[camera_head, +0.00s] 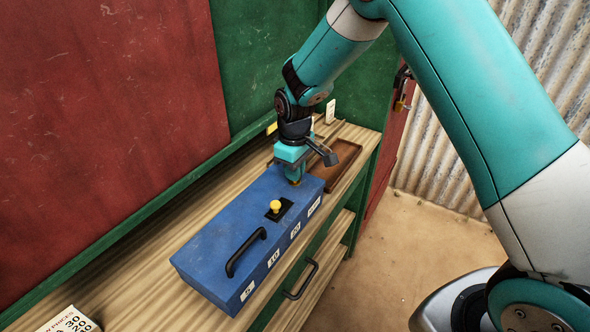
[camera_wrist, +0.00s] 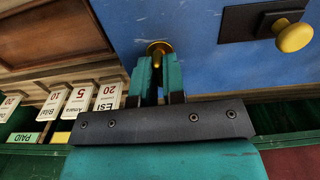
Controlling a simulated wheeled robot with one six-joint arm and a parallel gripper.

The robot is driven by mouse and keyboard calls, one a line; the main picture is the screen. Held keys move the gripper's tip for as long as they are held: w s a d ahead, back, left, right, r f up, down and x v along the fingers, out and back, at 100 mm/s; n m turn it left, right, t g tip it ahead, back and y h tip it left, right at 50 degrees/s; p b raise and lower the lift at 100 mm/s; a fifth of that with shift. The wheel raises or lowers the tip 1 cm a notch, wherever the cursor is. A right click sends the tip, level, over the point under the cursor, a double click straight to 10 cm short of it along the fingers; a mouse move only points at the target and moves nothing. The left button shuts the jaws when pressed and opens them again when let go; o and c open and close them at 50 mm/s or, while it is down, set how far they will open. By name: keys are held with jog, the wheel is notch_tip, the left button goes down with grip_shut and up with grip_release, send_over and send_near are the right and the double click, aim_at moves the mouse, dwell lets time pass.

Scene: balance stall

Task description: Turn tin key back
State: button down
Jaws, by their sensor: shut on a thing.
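The blue tin (camera_head: 215,250) lies on the wooden counter, its lid closed, with number labels along its front side. My gripper (camera_head: 295,182) points down at the tin's far right end. In the wrist view its teal fingers (camera_wrist: 160,75) are shut on the brass key (camera_wrist: 159,47), which sits in the tin's blue top. The fingers hide part of the key, so I cannot tell its exact turn. A yellow knob (camera_head: 275,206) on a black plate stands on the lid, apart from my gripper; it also shows in the wrist view (camera_wrist: 295,37).
A black carrying handle (camera_head: 245,252) rises from the tin's near end. A brown wooden tray (camera_head: 347,158) lies just beyond the tin. Number and name cards (camera_wrist: 80,97) stand in a rack near the wall. A price card (camera_head: 70,321) is at lower left. A drawer handle (camera_head: 301,281) sticks out below.

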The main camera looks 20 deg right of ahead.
jog(key=shift+w, duration=0.1)
jog(key=c, duration=1.2)
grip_release()
notch_tip(320, 180, up, 18)
jog(key=b, duration=0.2)
jog(key=shift+f, duration=0.25)
jog(key=s+a+y, duration=0.2)
jog(key=s, duration=1.3)
jog(key=s+a+y, duration=0.2)
jog(key=s+a, duration=0.1)
jog(key=s, duration=1.2)
jog(key=shift+a+r+m, duration=0.15)
jog(key=shift+r+m, duration=0.15)
